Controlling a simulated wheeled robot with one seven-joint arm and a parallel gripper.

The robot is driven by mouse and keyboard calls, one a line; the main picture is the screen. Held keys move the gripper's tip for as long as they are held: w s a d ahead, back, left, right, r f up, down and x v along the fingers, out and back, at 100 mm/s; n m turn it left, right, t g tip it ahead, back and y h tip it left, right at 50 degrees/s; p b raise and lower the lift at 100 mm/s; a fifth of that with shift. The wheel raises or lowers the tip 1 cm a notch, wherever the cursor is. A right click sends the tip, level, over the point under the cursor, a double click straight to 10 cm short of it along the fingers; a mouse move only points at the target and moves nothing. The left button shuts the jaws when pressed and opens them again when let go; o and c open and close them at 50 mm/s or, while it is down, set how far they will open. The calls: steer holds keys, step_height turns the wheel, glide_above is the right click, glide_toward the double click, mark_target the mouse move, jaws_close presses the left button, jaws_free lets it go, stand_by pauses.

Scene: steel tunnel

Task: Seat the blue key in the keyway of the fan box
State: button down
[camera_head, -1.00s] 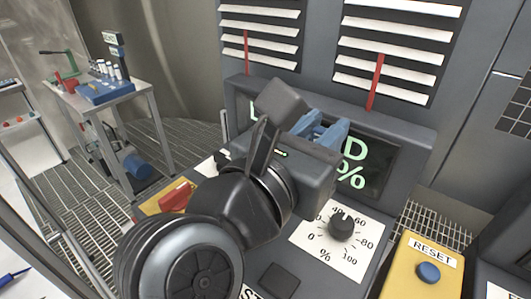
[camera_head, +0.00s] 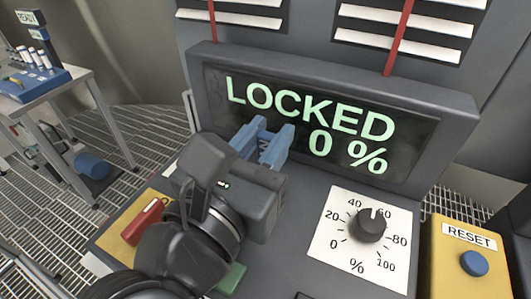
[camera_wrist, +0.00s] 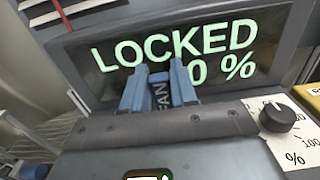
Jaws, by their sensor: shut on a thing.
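My gripper (camera_head: 264,141) has two blue fingers and is shut on the blue key, in front of the lower part of the display. In the wrist view the key (camera_wrist: 160,96) shows between the fingers, with the letters FAN on it. The fan box (camera_head: 299,190) is a dark grey console with a display (camera_head: 310,125) that reads LOCKED 0 %. A dial (camera_head: 369,224) on a white percent scale sits on its sloped panel. I cannot make out the keyway; my gripper and wrist hide part of the panel.
A red switch (camera_head: 145,220) on a yellow plate is left of my wrist. A green part (camera_head: 230,278) shows below it. A yellow RESET box (camera_head: 466,258) stands at right. A table with a blue device (camera_head: 33,82) stands at far left. Louvres are above the display.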

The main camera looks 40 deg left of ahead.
steer(key=shift+w+f, duration=0.1)
steer(key=shift+f, duration=1.3)
steer(key=c, duration=1.2)
jaws_free()
steer(key=o, duration=0.3)
steer(key=shift+r, duration=0.3)
